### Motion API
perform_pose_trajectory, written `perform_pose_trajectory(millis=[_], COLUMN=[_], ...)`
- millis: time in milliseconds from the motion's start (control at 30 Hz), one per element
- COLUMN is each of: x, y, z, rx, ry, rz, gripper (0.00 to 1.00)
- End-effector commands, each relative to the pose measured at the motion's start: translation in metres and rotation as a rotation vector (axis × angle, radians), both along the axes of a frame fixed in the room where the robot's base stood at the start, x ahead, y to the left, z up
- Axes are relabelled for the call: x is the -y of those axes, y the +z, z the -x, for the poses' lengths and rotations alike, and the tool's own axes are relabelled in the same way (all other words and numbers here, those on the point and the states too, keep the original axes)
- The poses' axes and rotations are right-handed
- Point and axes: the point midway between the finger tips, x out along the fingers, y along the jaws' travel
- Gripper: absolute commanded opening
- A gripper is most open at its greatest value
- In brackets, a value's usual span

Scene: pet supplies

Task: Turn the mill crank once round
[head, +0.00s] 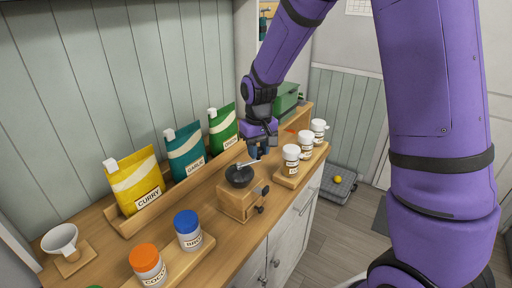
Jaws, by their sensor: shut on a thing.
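The mill (236,200) is a wooden box with a dark bowl (239,177) on top. It stands on the wooden counter near the front edge. A pale metal crank (248,162) reaches from above the bowl up and to the right. My gripper (257,152) is over the mill's right rear side, pointing down, with its fingers shut at the outer end of the crank. The crank's knob is hidden between the fingers.
White-lidded jars (291,160) stand on a board close to the right of my gripper. Yellow, teal and green pouches (186,152) stand in a rack behind. Orange- and blue-lidded jars (187,230) and a white funnel (63,240) are at left.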

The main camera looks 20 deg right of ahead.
Motion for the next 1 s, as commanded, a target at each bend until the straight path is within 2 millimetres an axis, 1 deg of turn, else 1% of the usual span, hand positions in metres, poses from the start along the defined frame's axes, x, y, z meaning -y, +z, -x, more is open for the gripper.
perform_pose_trajectory(millis=[300,600,800,1000], x=[-0.001,-0.007,-0.011,-0.015], y=[0.001,0.001,0.001,0.000], z=[0.019,0.035,0.043,0.048], rx=[0.001,0.001,0.002,0.001], ry=[-0.299,-0.575,-0.727,-0.836], rz=[0.000,-0.001,-0.001,0.000], gripper=[0.00,0.00,0.00,0.00])
